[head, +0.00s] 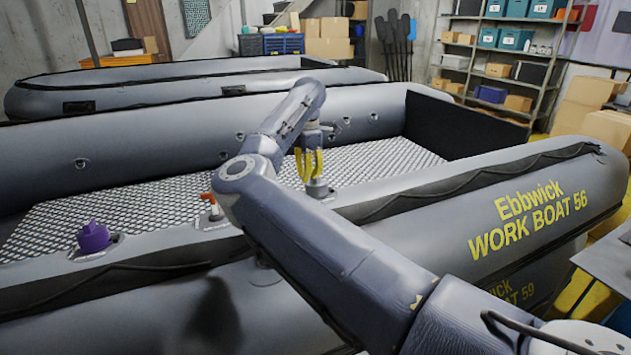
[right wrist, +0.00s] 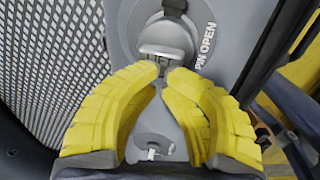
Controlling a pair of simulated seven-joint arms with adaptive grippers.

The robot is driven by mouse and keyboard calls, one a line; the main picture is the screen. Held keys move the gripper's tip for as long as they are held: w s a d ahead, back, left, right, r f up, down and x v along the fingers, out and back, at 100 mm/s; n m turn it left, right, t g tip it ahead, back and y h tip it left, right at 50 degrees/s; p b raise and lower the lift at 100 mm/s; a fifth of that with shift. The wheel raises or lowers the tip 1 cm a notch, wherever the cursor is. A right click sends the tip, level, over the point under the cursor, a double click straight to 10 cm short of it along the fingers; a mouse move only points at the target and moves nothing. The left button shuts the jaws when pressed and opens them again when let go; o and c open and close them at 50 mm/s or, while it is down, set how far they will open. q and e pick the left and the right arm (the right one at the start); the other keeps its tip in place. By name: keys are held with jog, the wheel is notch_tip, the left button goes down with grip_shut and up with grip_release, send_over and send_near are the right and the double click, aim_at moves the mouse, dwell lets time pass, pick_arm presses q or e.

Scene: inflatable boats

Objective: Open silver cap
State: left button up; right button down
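The silver cap (head: 317,188) sits on the near tube of the front grey boat, in a round grey mount. In the right wrist view its raised silver top (right wrist: 165,38) shows just beyond my fingertips, with the lettering "OPEN" beside it. My right gripper (head: 310,176) points down at the cap from above. Its yellow fingers (right wrist: 165,72) curve inward, with a narrow gap between the tips, close to the cap's near edge. I cannot tell whether the tips press on the cap. My left gripper is not in view.
An orange-red valve handle (head: 210,203) and a purple cap (head: 93,237) stand along the same tube, left of the silver cap. The boat's mesh floor (head: 140,203) lies behind. A second grey boat (head: 200,75) stands farther back. Shelves (head: 500,65) hold boxes at the back right.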

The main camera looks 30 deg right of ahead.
jog(key=shift+s+a+f, duration=0.1)
jog(key=shift+f, duration=0.55)
jog(key=shift+s+d, duration=0.1)
jog(key=shift+d, duration=0.4)
jog(key=shift+s+d+r, duration=0.1)
jog(key=shift+d+r, duration=0.25)
jog(key=shift+d, duration=0.5)
jog(key=shift+d+r, duration=0.1)
jog(key=shift+r, duration=0.1)
